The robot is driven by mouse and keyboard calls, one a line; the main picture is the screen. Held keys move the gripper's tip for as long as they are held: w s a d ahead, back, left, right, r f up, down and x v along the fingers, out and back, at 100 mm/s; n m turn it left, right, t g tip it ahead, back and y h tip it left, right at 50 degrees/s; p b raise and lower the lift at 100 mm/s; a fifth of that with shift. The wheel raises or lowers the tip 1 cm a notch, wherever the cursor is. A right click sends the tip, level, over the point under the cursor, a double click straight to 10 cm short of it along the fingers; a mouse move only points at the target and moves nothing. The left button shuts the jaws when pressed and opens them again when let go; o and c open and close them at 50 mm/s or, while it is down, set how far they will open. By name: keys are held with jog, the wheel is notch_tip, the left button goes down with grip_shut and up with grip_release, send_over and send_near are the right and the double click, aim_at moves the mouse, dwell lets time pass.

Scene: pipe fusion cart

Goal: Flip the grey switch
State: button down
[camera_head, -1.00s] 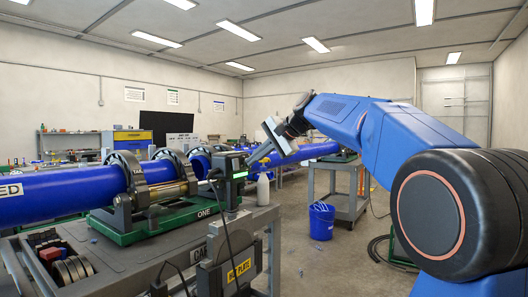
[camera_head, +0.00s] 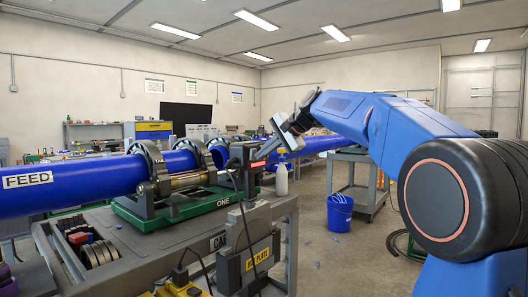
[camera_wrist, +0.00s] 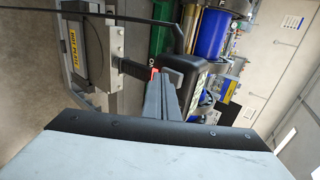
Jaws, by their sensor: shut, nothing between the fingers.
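A small black control box (camera_head: 240,158) stands at the right end of the green pipe clamp frame, with a lit red strip on its front. In the wrist view the black box (camera_wrist: 190,70) is just beyond my fingertips, with a bit of red beside them. My gripper (camera_head: 259,155) is shut and empty, its tips at or very close to the box's right side; I cannot tell whether they touch. It also shows in the wrist view (camera_wrist: 157,82). I cannot make out the grey switch; my fingers may hide it.
The blue feed pipe (camera_head: 75,187) lies in the green clamp frame (camera_head: 170,210) on the grey cart (camera_head: 130,250). A hot plate unit (camera_head: 235,245) with cables hangs at the cart's front. A white bottle (camera_head: 282,179) stands behind. A blue bucket (camera_head: 340,213) is on the floor.

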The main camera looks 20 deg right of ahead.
jog(key=shift+r, duration=0.9)
jog(key=shift+s, duration=0.15)
jog(key=f+v, duration=0.1)
jog(key=v, duration=1.2)
jog(key=shift+s+d, duration=0.4)
jog(key=shift+s, duration=0.1)
